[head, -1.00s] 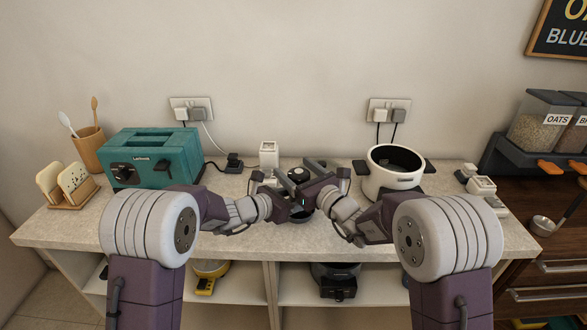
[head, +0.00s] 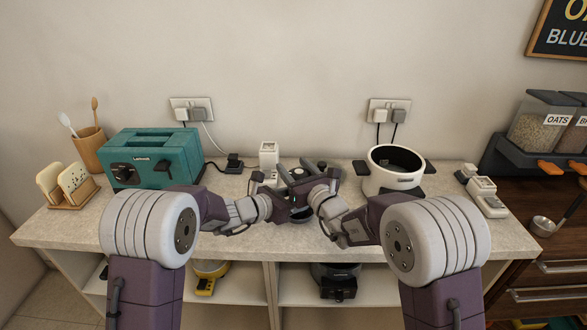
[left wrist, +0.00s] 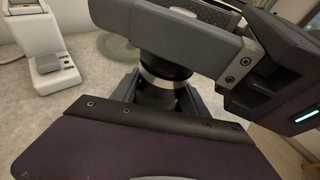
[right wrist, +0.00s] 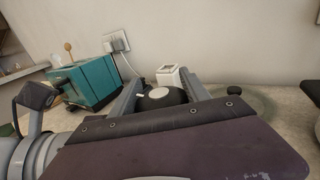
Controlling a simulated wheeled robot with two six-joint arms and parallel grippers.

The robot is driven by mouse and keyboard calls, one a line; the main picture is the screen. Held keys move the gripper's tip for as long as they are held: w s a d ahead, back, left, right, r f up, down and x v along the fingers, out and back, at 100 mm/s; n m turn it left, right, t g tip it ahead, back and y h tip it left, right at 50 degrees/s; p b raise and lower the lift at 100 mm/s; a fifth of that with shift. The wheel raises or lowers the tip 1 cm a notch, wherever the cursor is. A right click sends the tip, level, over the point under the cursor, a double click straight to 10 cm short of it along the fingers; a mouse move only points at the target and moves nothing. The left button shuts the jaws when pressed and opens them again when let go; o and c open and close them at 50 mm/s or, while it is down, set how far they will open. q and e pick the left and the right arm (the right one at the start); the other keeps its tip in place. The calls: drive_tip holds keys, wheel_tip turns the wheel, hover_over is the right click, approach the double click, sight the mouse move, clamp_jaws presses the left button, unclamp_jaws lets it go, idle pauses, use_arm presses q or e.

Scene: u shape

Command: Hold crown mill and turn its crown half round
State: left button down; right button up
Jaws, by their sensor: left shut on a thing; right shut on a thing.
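The crown mill is black and stands upright at the middle of the counter, mostly hidden by my grippers. In the left wrist view its dark body with a silver ring (left wrist: 163,82) shows between the fingers of my left gripper (left wrist: 160,98), which is shut on the body. My right gripper (head: 296,172) is above the left one and shut on the dark, rounded crown (right wrist: 160,97), which has a pale disc on top. The grey finger of the right gripper crosses above the ring in the left wrist view. My left gripper also shows low beside the mill in the head view (head: 280,203).
A teal toaster (head: 152,158) stands left and a white pot (head: 394,180) right of the mill. A small white device (head: 268,155) is behind it. Small devices (head: 486,190) lie at the right end. The counter front (head: 260,242) is clear.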

drive_tip(key=o, duration=1.4)
drive_tip(key=shift+d, duration=0.1)
drive_tip(key=v, duration=1.2)
